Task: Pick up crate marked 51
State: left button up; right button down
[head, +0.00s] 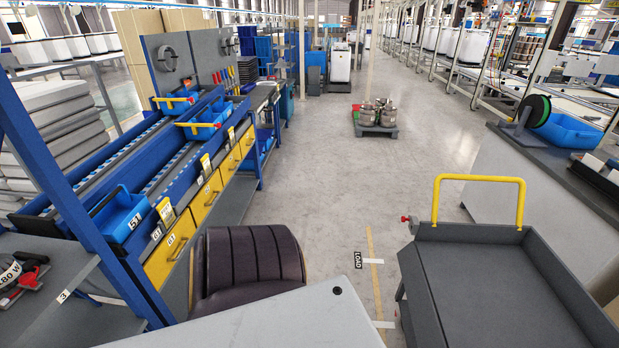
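Neither of my grippers is in view.
Two blue crates with yellow handles (205,122) sit farther along the rack. A blue post (62,180) stands left of crate 51. A dark chair (250,262) is before the yellow drawers (171,247). A grey cart (490,275) is at right.

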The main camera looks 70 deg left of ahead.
aim_at(117, 215)
jog(key=u, duration=3.8)
jog(key=i+l+u, duration=0.2)
jog(key=i+l, duration=0.3)
jog(key=i+l+u, duration=0.25)
jog(key=i+l, duration=0.2)
jog(key=l, duration=0.2)
